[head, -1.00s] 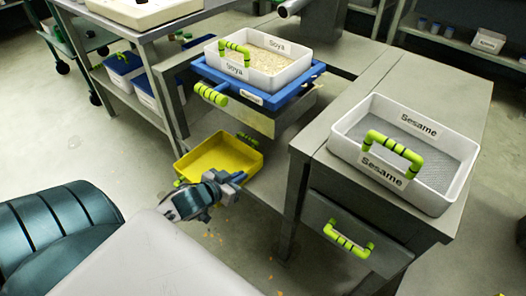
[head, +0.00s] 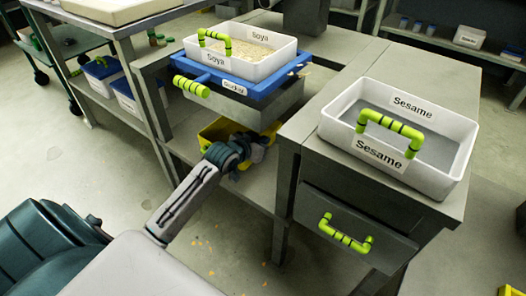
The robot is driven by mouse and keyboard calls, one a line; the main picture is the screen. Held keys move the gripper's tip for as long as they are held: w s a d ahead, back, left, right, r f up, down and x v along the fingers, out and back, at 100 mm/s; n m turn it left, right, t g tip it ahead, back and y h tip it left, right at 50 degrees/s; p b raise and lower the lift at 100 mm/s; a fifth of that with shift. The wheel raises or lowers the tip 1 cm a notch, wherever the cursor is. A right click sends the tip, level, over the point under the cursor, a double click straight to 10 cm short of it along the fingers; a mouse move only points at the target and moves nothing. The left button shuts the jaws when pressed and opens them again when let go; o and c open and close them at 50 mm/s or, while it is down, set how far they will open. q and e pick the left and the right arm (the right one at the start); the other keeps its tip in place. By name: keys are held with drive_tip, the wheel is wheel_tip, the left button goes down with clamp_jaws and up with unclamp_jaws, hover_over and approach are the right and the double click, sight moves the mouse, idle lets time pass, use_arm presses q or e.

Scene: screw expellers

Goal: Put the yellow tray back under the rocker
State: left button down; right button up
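The yellow tray (head: 212,131) is on the low shelf beneath the blue rocker (head: 222,82), partly hidden behind my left gripper and wrist. Some of its yellow also shows to the right of the gripper. My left gripper (head: 262,143) is at the front of the tray. Its fingers are small and partly hidden, so I cannot tell whether they are shut on the tray. The rocker bears a white tray of Soya (head: 252,68) with a green handle. My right gripper is not in view.
A white Sesame tray (head: 465,135) stands on the cabinet at right, above a drawer with a green handle (head: 345,233). The cabinet's leg stands close to the right of my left gripper. Orange bits lie on the floor.

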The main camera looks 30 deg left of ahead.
sight(271, 144)
use_arm(q)
drive_tip(key=shift+w+f, duration=0.1)
drive_tip(key=shift+w, duration=0.1)
wheel_tip(271, 144, down, 3)
drive_tip(key=shift+f+b, duration=0.1)
drive_tip(key=shift+b, duration=0.95)
drive_tip(key=shift+f, duration=0.15)
drive_tip(key=c, duration=1.6)
unclamp_jaws()
drive_tip(key=shift+c, duration=0.2)
